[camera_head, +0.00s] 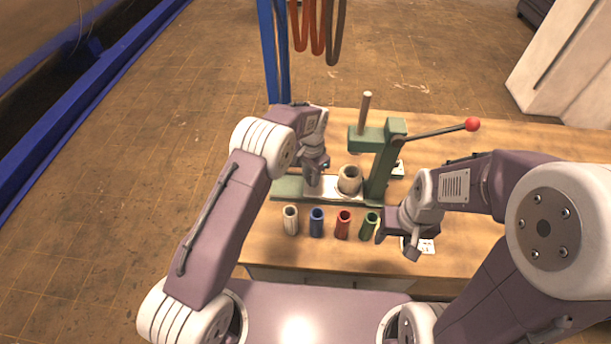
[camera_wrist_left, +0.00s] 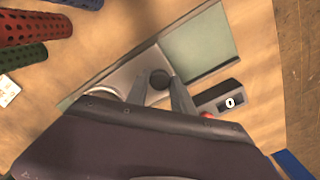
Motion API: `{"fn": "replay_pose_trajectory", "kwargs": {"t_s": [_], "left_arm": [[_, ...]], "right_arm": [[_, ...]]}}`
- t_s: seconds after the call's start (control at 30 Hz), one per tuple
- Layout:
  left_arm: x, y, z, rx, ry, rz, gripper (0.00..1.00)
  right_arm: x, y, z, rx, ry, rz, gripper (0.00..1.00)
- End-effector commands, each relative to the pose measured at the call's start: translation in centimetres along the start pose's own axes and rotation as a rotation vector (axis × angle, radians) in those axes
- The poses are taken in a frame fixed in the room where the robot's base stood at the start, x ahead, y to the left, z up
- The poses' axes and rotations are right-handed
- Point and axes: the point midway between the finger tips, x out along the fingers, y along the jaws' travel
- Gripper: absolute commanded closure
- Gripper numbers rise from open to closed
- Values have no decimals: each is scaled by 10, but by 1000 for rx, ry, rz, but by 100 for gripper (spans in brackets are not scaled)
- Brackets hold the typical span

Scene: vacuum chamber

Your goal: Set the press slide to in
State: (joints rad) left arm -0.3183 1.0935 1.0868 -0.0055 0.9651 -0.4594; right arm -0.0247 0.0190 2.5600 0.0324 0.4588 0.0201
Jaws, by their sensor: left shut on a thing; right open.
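The green press (camera_head: 385,150) stands on the table, with a green base (camera_head: 288,188) and a lever ending in a red knob. The pale press slide (camera_head: 325,187) lies on the base and carries a thick beige ring-shaped piece (camera_head: 349,180). I cannot tell whether the ring is exactly under the ram. My left gripper (camera_head: 314,172) is at the slide's left end. In the left wrist view its fingers (camera_wrist_left: 162,92) are closed around the slide's dark round knob (camera_wrist_left: 159,79). My right gripper (camera_head: 397,246) is open and empty, beside the green sleeve.
In front of the press stand white (camera_head: 290,220), blue (camera_head: 316,222), red (camera_head: 343,224) and green (camera_head: 368,225) sleeves. A small dark box marked 0 (camera_wrist_left: 230,102) is by the base. A blue post (camera_head: 268,50) rises behind. The table's right side is clear.

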Motion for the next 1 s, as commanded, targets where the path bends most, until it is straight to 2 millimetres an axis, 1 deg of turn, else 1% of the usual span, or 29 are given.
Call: {"fn": "replay_pose_trajectory", "kwargs": {"t_s": [0.03, 0.2, 0.23, 0.3, 0.57, 0.67, 0.77, 0.9, 1.0], "left_arm": [[-3, 2, -6, 0, 16, -1, 100], [-3, 2, -6, 1, 18, -1, 100], [-3, 2, -6, 1, 18, -1, 66], [-3, 2, -6, 1, 16, 0, 50], [-2, 2, -3, 1, 9, 1, 50], [-7, 1, -4, 1, 11, 0, 50], [-25, 2, -4, 1, 13, -1, 50], [-57, 2, -5, 2, 13, -2, 50], [-76, 3, -5, 2, 12, -2, 50]], "right_arm": [[0, 0, 0, 0, 0, 0, 48], [0, 0, 0, 0, 0, 0, 48], [0, 0, 0, 0, 0, 0, 48], [0, 0, 0, 0, 0, 0, 48], [0, 0, 0, 0, 0, 0, 48], [2, 0, 0, 0, 0, 0, 48], [7, 0, 1, 0, 0, 0, 48], [11, 0, 1, 0, 0, 0, 48], [13, 0, 1, 0, 0, 0, 48]]}}
